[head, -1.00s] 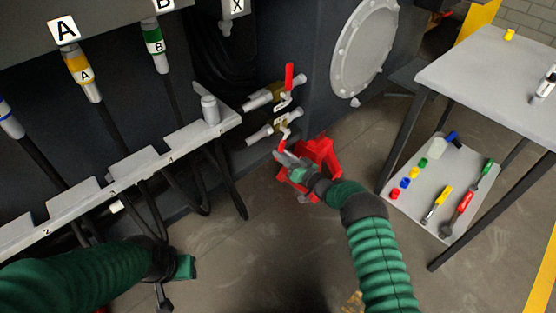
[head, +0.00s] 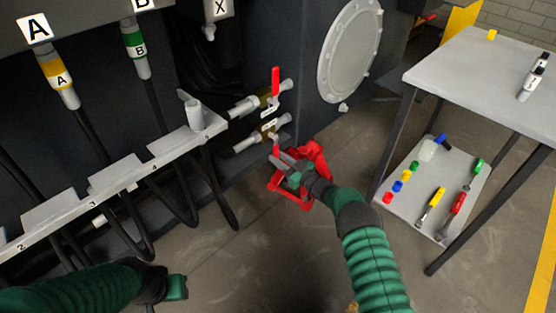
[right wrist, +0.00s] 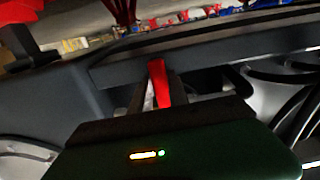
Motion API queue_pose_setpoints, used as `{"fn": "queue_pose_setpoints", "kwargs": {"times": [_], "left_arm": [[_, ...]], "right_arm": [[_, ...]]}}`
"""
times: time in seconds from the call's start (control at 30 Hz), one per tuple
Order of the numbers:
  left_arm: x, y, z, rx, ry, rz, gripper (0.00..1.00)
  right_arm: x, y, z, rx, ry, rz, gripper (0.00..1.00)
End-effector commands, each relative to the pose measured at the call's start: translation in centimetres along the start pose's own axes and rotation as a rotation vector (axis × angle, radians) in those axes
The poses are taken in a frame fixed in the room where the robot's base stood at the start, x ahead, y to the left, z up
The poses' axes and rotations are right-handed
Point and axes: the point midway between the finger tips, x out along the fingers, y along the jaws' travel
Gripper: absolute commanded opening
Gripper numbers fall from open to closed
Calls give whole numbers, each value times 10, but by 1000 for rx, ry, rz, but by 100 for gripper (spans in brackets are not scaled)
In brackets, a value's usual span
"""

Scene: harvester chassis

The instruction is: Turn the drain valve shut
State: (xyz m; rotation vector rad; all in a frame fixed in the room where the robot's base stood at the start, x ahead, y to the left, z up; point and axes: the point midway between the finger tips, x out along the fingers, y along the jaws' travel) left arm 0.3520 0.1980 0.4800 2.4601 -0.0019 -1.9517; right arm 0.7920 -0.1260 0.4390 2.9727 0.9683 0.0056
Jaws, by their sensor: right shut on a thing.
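Two valves on short pipes stick out of the dark chassis in the head view. The upper valve (head: 268,101) has a red lever (head: 276,80) standing upright. The lower valve (head: 268,131) has a red lever (head: 276,150) hanging down. Their white tags are too small to read, so I cannot tell which is named the drain valve. My right gripper (head: 281,163) is shut on the lower lever. In the right wrist view the red lever (right wrist: 160,82) stands between the fingers. My left gripper (head: 176,287) is low at the left, away from the valves; its fingers are unclear.
A red stand (head: 312,160) is on the floor just behind my right gripper. A grey table (head: 470,75) with a lower shelf (head: 412,205) of tools and coloured caps stands at right. A numbered bracket rail (head: 125,180) and hanging hoses are at left.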

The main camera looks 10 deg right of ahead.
Motion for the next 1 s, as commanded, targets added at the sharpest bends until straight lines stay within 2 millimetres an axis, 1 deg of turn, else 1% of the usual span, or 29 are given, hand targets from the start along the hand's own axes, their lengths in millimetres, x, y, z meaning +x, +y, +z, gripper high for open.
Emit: {"fn": "queue_pose_setpoints", "kwargs": {"times": [0.03, 0.2, 0.23, 0.37, 0.4, 0.67, 0.77, 0.87, 0.97, 1.0], "left_arm": [[0, 0, 0, 0, 0, 0, 36], [0, 0, 0, 0, 0, 0, 36], [0, 0, 0, 0, 0, 0, 36], [0, 0, 0, 0, 0, 0, 36], [0, 0, 0, 0, 0, 0, 36], [-1, 0, 0, 0, 0, 0, 36], [-7, 0, -2, 0, 0, 0, 36], [-22, 0, -5, 0, 0, 0, 36], [-39, 0, -9, 0, 0, 0, 36], [-45, 0, -11, 0, 0, 0, 36]], "right_arm": [[-4, 3, 6, -3, -12, 5, 0], [-4, 3, 6, -3, -12, 6, 0], [-4, 3, 6, -3, -12, 6, 23], [-3, 3, 4, -2, -9, 5, 40], [-2, 2, 4, -2, -8, 5, 43], [-2, 1, 1, -1, -3, 2, 43], [-8, 2, -1, 0, -5, 4, 43], [-26, 2, -6, 2, -5, 4, 43], [-53, 3, -7, 4, -7, 6, 43], [-66, 3, -7, 4, -6, 7, 43]]}}
